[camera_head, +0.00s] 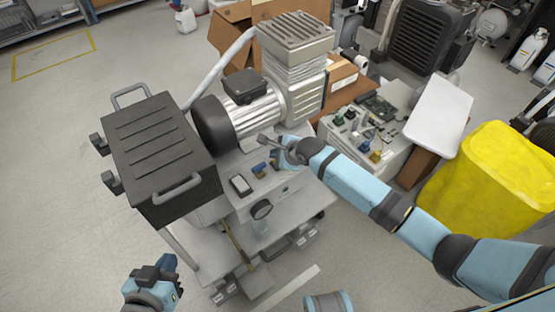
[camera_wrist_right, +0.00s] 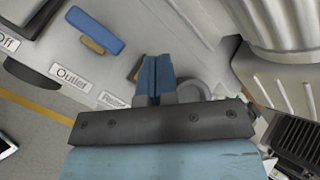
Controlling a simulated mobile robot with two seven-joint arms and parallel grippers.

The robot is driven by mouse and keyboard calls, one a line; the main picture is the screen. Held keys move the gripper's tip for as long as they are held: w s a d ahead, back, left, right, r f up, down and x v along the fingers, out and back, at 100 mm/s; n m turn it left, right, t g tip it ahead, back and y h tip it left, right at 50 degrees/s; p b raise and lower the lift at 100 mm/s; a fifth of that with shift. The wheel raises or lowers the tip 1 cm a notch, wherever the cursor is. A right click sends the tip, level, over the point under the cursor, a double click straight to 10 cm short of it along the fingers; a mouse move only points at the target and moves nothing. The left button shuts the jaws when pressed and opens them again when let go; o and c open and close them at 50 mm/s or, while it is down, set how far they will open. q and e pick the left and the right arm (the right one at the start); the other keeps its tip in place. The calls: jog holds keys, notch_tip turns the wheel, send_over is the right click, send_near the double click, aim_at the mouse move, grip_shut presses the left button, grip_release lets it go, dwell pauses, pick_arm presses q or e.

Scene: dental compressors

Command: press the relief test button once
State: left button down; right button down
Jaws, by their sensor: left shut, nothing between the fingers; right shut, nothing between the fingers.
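The compressor's front panel (camera_head: 285,192) carries printed labels. In the right wrist view a label starting "Relie" (camera_wrist_right: 115,101) is partly covered by my right gripper (camera_wrist_right: 153,72). The relief test button cannot be made out for certain. A round grey part (camera_wrist_right: 194,88) shows just right of the fingers, partly hidden by the gripper body. My right gripper is shut and empty, its fingertips over the panel; contact cannot be told. In the head view it is at the panel (camera_head: 276,160), beside a blue-handled valve (camera_head: 258,168). My left gripper (camera_head: 168,263) is shut and empty, low at the left, away from the panel.
The silver motor and pump (camera_head: 255,120) rise behind the panel. A black ribbed box (camera_head: 160,150) stands left. The blue valve handle (camera_wrist_right: 95,30) lies near the "Outlet" label (camera_wrist_right: 71,78).

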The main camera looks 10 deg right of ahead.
jog(key=shift+f, duration=0.25)
jog(key=shift+f, duration=0.55)
dwell(0.9)
jog(key=shift+r+p, duration=0.95)
jog(key=shift+p, duration=0.55)
